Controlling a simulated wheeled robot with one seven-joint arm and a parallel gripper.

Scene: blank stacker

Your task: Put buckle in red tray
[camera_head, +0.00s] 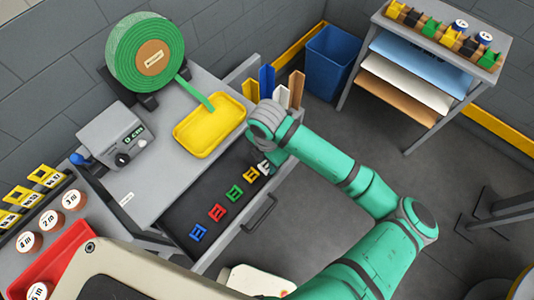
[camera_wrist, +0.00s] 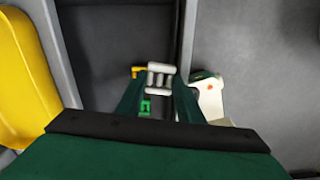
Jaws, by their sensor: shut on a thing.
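My gripper (camera_head: 271,163) is over the far right end of an open dark drawer (camera_head: 176,219). In the wrist view my gripper (camera_wrist: 160,88) is shut on a white buckle (camera_wrist: 161,77), which sits between the fingertips; whether it still touches the drawer floor is unclear. The white buckle (camera_head: 263,169) also shows in the head view, partly hidden by my gripper. Yellow (camera_head: 251,175), green (camera_head: 235,193), red (camera_head: 217,212) and blue (camera_head: 198,232) buckles lie in a row in the drawer. The red tray (camera_head: 68,251) is at lower left, partly hidden by a pale curved part.
A yellow tray (camera_head: 183,140) sits on the grey bench beside a green strap roll (camera_head: 125,53) and a length display (camera_head: 112,136). Upright coloured strips stand behind my gripper. A blue bin (camera_head: 332,58) and a shelf rack (camera_head: 400,77) stand further back.

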